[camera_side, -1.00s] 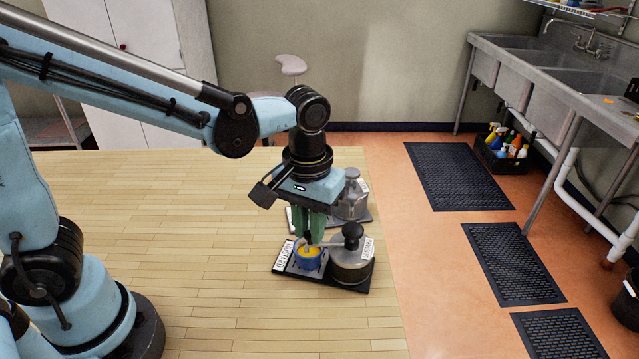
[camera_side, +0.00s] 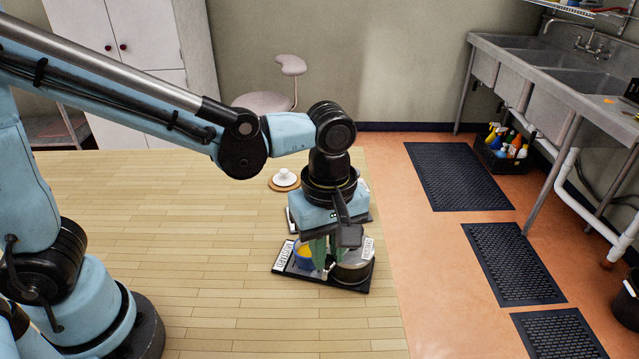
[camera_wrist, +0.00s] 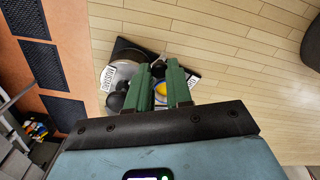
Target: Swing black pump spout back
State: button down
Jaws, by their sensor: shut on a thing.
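The near pump jar (camera_side: 352,270) is a round metal pot on a black base (camera_side: 345,287), mostly behind my gripper in the side view. In the wrist view the metal jar (camera_wrist: 122,72) and its black knob (camera_wrist: 116,100) show left of the fingers. My gripper (camera_side: 326,252) has green fingers pointing down, low between the jar and a blue cup with yellow mustard (camera_side: 304,257). The fingers (camera_wrist: 158,88) are shut on the pump spout, which is largely hidden between them. The cup (camera_wrist: 161,94) shows partly between and behind the fingers.
A second black stand (camera_side: 292,219) is just behind, mostly covered by my wrist. A white lidded piece on a round wooden plate (camera_side: 284,187) stands farther back. The table's right edge is close. The table (camera_side: 180,230) is clear to the left.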

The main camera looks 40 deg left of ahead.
aim_at(332, 260)
jog(key=shift+w+d+n, duration=0.1)
jog(key=shift+d+n, duration=0.3)
jog(key=shift+n, duration=0.3)
jog(key=c, duration=1)
grip_release()
jog(key=shift+r, duration=0.1)
notch_tip(332, 260, up, 12)
jog(key=shift+f, duration=0.1)
